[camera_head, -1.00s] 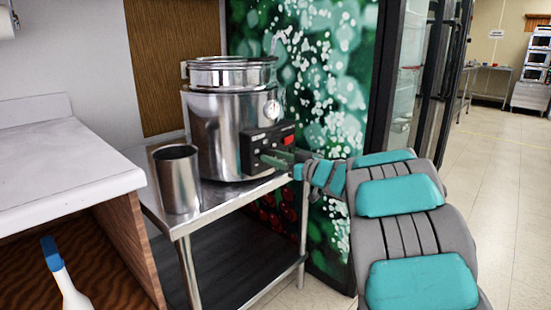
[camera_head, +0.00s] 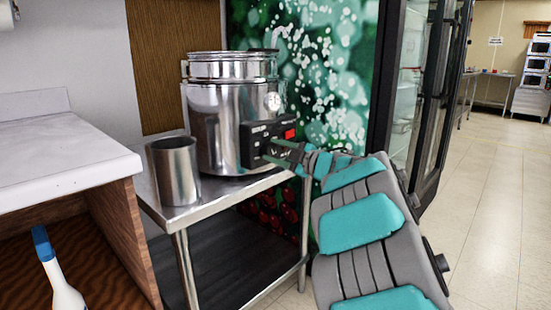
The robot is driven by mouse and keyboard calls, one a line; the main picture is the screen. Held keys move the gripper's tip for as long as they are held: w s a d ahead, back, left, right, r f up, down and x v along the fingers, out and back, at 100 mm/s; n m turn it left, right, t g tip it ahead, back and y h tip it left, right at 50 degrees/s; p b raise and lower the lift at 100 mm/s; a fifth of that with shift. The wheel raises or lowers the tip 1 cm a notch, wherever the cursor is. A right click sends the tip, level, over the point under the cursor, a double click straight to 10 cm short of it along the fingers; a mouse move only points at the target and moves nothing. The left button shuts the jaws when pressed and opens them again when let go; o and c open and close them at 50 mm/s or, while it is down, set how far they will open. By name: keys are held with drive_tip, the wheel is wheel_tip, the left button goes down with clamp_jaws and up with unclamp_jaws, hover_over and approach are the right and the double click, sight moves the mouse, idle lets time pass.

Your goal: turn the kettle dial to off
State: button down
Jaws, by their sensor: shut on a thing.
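The kettle (camera_head: 217,125) is a large shiny steel pot standing on a steel table. Its black control box (camera_head: 251,146) faces front right, with a red patch (camera_head: 290,134) at the upper right and a small gauge (camera_head: 273,101) above. My gripper (camera_head: 268,152) reaches in from the right, its grey-green fingers at the front of the control box. The fingers are closed together on the dial, which they mostly hide. I cannot read the dial's setting.
A steel cylinder (camera_head: 176,171) stands on the steel table (camera_head: 212,205), left of the kettle. A white counter (camera_head: 55,150) is at the left, with a blue-capped white bottle (camera_head: 62,290) below. Open floor (camera_head: 495,200) lies at the right.

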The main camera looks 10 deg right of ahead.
drive_tip(key=n+b, duration=0.2)
drive_tip(key=n, duration=0.1)
drive_tip(key=shift+f+n, duration=0.25)
drive_tip(key=shift+n, duration=0.05)
drive_tip(key=shift+r+n+b, duration=0.1)
drive_tip(key=shift+n+b, duration=1.3)
drive_tip(key=shift+n, duration=0.3)
drive_tip(key=shift+c, duration=1.7)
unclamp_jaws()
drive_tip(key=v, duration=0.7)
drive_tip(key=shift+s+d, duration=0.2)
drive_tip(key=shift+s, duration=0.15)
